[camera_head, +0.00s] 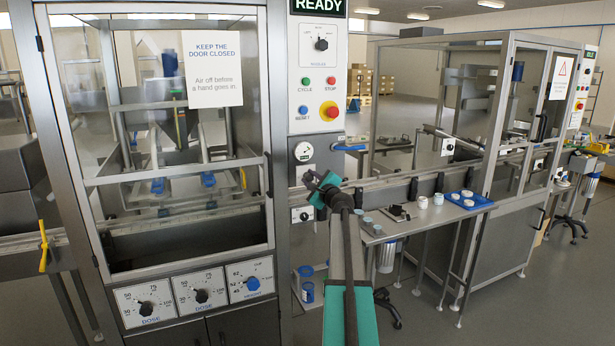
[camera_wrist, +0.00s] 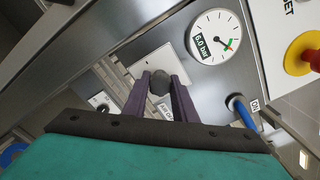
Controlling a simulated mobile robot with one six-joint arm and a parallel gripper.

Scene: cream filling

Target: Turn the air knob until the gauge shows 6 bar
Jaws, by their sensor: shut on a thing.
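The air knob (camera_wrist: 160,84) is a dark round knob on a pale square plate in the wrist view. My gripper (camera_head: 314,181) is at the control column, and its two purple fingers are shut on the knob from both sides. The round white gauge (camera_wrist: 215,38) is beside the knob on the same panel; its small display reads 6.0 bar and its needle lies near a green mark. The gauge also shows in the head view (camera_head: 304,152), just above my gripper. In the head view the knob is mostly hidden by my gripper.
A red emergency button (camera_head: 330,111) on yellow sits above the gauge. A blue lever (camera_wrist: 243,112) sticks out close to the gripper in the wrist view. A glass-doored machine (camera_head: 165,150) stands left; a side table with a blue tray (camera_head: 483,203) stands right.

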